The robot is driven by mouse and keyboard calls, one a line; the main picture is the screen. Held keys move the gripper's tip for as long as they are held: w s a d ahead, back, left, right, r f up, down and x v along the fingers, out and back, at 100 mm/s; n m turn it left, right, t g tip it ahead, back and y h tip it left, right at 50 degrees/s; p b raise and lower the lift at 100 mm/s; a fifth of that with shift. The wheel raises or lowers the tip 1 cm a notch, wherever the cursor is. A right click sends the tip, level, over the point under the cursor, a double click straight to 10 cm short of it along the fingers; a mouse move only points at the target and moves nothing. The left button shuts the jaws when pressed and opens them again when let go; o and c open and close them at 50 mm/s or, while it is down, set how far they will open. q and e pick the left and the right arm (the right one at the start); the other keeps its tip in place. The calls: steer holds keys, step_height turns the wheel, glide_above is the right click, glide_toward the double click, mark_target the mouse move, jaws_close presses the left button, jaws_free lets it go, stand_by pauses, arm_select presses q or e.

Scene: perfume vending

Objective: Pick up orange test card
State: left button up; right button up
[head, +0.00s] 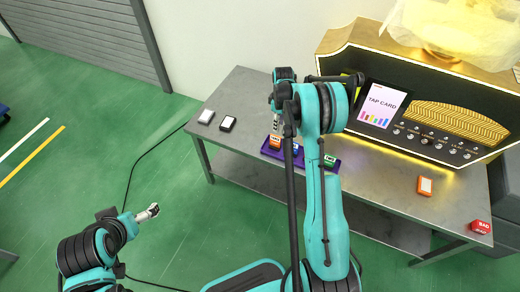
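A purple tray (266,152) stands on the grey table and holds an orange item (274,142), a blue item (294,148) and a green item (329,160). The orange item is at the tray's left end and may be the orange test card. My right gripper (276,126) points down just above it. The fingers look narrow from here, and whether they touch it is unclear. Another orange item with a white face (425,186) lies at the table's right. My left gripper (150,212) is away from the table, over the green floor; its finger gap is too small to judge.
The vending machine (445,100) with a "TAP CARD" screen (383,105) stands at the table's back right. A white item (206,117) and a black-edged one (227,124) lie at the left. A red "BAD" box (481,227) is at the right edge. My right arm hides the table's middle.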

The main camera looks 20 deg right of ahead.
step_height(320, 180, down, 4)
steer(key=shift+a+f+b, duration=0.15)
steer(key=shift+f+b, duration=0.05)
steer(key=shift+b, duration=0.2)
steer(key=b, duration=0.3)
glide_above(275, 146)
steer(key=f, duration=0.5)
steer(key=shift+w+f, duration=0.25)
steer(key=shift+f, duration=0.1)
arm_select(q)
steer(key=f, duration=0.1)
steer(key=a+f, duration=0.1)
steer(key=f, duration=0.1)
steer(key=shift+s+p, duration=0.2)
steer(key=shift+p, duration=0.1)
arm_select(e)
steer(key=shift+r, duration=0.15)
jaws_close()
